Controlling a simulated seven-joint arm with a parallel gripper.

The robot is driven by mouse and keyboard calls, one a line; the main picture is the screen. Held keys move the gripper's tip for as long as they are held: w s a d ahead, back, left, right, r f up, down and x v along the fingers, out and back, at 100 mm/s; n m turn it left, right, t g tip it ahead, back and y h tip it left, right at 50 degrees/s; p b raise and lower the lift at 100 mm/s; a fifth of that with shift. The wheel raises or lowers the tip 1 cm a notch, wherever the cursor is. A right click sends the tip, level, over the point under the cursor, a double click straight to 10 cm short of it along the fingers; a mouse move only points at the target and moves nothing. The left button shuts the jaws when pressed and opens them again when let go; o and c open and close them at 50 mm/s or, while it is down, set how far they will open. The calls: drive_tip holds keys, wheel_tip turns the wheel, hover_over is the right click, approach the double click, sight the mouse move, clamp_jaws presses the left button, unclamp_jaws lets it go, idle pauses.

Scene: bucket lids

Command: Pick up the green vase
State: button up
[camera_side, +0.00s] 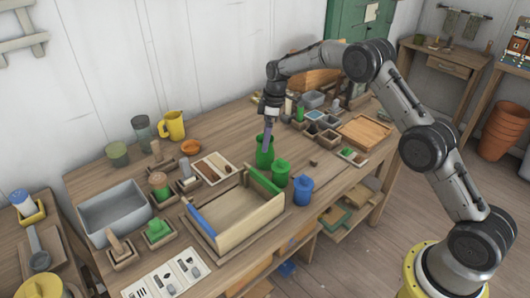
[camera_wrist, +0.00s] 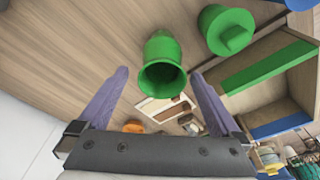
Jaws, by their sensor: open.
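The green vase (camera_side: 264,154) stands upright on the wooden workbench in the side view, just behind and left of a green lidded pot. In the wrist view the vase (camera_wrist: 162,70) shows its open mouth towards the camera, between and slightly beyond my two purple fingers. My gripper (camera_side: 267,138) is open and points down right at the vase's upper part. In the wrist view my gripper (camera_wrist: 158,80) has its fingers spread wide on either side of the vase, with a visible gap to each. One finger hides part of the vase in the side view.
The green lidded pot (camera_side: 281,173) stands close beside the vase, and a blue lidded pot (camera_side: 303,190) is further right. A wooden box (camera_side: 238,220) with green and blue ends lies in front. A patterned tray (camera_side: 213,168) and an orange bowl (camera_side: 191,147) are to the left.

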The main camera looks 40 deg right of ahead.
drive_tip(key=shift+w+a+f, duration=0.1)
drive_tip(key=shift+a+f, duration=0.05)
drive_tip(key=shift+f, duration=0.8)
drive_tip(key=shift+w+a+f, duration=0.1)
drive_tip(key=shift+a+f, duration=0.05)
drive_tip(key=shift+f, duration=0.8)
drive_tip(key=shift+w+a+f, duration=0.1)
drive_tip(key=shift+a+f, duration=0.05)
drive_tip(key=shift+f, duration=0.8)
drive_tip(key=shift+r, duration=0.15)
drive_tip(key=c, duration=1.4)
